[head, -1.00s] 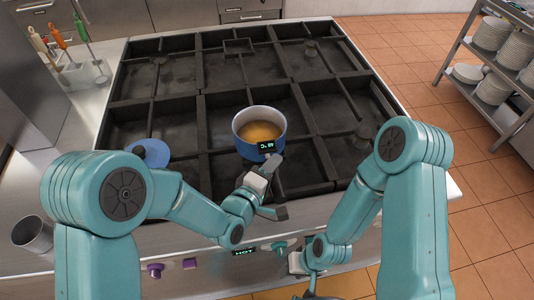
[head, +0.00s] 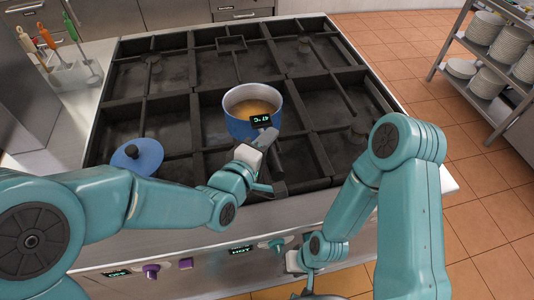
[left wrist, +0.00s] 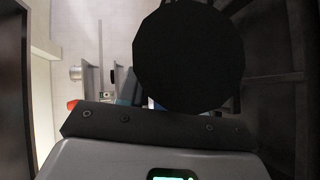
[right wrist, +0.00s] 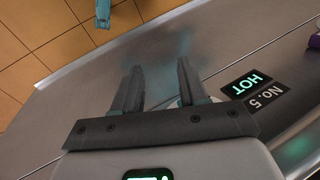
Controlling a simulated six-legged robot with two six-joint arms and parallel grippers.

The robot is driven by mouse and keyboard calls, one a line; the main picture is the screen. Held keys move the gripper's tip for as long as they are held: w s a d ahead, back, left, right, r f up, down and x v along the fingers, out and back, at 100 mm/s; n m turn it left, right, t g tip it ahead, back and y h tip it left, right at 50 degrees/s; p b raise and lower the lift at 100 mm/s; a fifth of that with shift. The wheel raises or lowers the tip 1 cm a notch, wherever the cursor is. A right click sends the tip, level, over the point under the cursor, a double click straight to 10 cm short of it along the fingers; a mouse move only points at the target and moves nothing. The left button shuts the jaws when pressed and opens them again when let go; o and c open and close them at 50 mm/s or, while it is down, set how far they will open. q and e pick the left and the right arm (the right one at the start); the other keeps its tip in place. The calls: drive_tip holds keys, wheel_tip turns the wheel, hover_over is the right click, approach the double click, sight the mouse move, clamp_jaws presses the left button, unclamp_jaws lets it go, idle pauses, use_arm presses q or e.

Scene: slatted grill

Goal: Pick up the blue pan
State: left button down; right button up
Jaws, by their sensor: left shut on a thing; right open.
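The blue pan (head: 240,127) with amber liquid inside is over the middle of the slatted grill in the head view. It looks upright. A small black display on its near side reads about 47°C. My left gripper (head: 267,142) is at the pan's near side, shut on what appears to be its dark handle. The grip itself is mostly hidden. A large dark round shape (left wrist: 190,55) fills the left wrist view. My right gripper (right wrist: 158,85) is open and empty above the metal front by the knobs.
The black slatted grill (head: 160,82) has raised bars. A blue lid (head: 138,156) lies on its near left. Utensils (head: 45,38) stand at the back left. A rack of plates (head: 495,60) stands at the right. A HOT label (right wrist: 255,83) is on the metal front.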

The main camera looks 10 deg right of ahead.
use_arm(q)
wheel_tip(320, 180, up, 12)
drive_tip(key=b, duration=0.1)
idle(0.6)
idle(0.6)
drive_tip(key=shift+r+p, duration=0.75)
drive_tip(key=shift+r, duration=1.2)
drive_tip(key=shift+w+r, duration=0.1)
